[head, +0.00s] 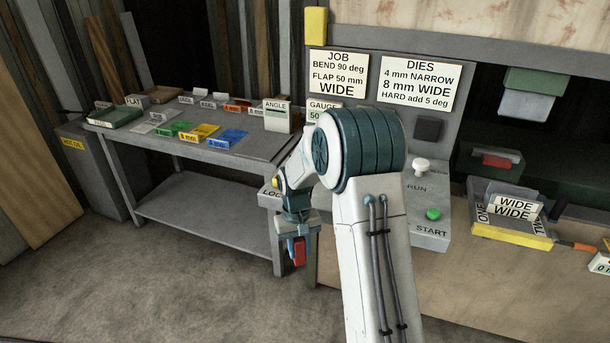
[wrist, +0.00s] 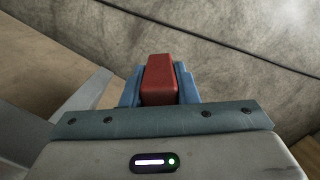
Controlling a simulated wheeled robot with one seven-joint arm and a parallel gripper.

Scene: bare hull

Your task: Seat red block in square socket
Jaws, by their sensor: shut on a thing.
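My gripper (head: 297,243) is shut on a red block (head: 299,254) and hangs pointing down in front of the workbench, left of my arm's large teal joint. In the wrist view the red block (wrist: 160,75) sits between the two blue fingers of my gripper (wrist: 159,92), its end sticking out past them. I cannot make out a square socket in either view; my arm hides part of the panel and bench.
A grey workbench (head: 195,152) at the left carries labelled colored trays and a green box. A control box (head: 428,222) with a green START button stands right of my arm. A yellow-edged tray (head: 510,232) with WIDE cards is farther right. The floor at the left front is clear.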

